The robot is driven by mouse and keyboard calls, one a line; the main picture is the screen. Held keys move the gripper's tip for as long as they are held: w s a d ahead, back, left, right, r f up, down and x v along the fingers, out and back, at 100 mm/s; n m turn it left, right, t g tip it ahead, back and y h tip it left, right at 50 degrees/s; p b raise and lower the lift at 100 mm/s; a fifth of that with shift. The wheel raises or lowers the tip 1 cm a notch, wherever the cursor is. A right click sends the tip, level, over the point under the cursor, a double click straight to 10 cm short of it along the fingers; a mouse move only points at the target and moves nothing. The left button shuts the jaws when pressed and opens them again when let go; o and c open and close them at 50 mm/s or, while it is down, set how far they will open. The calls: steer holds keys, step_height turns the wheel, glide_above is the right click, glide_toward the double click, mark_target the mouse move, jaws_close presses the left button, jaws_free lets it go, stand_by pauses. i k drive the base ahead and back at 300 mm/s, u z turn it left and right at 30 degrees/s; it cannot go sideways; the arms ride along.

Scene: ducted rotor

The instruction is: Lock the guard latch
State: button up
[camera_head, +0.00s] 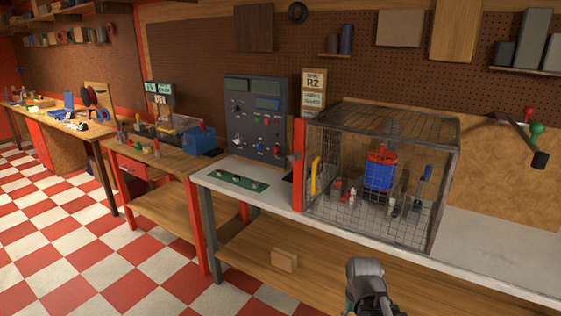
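A wire-mesh guard cage (408,205) stands on the pale bench top, right of centre. A red upright post (299,165) is at its left front edge. A yellow handle-like part (315,175) sits beside the post on the cage's left side. It may belong to the latch, but the latch itself is too small to make out, and I cannot tell its position. Inside the cage is a blue and red cylindrical rotor unit (380,171). A grey rounded part of my arm shows at the bottom, in front of the bench. My gripper's fingers are not visible.
A dark control panel (257,115) stands left of the cage. A green mat (238,181) with small parts lies before it. Small bottles and tools stand inside the cage. A wooden block (285,260) lies on the lower shelf. The bench right of the cage is clear.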

mark_target(285, 156)
steer(key=u, duration=0.85)
steer(key=i, duration=1)
steer(key=z, duration=0.05)
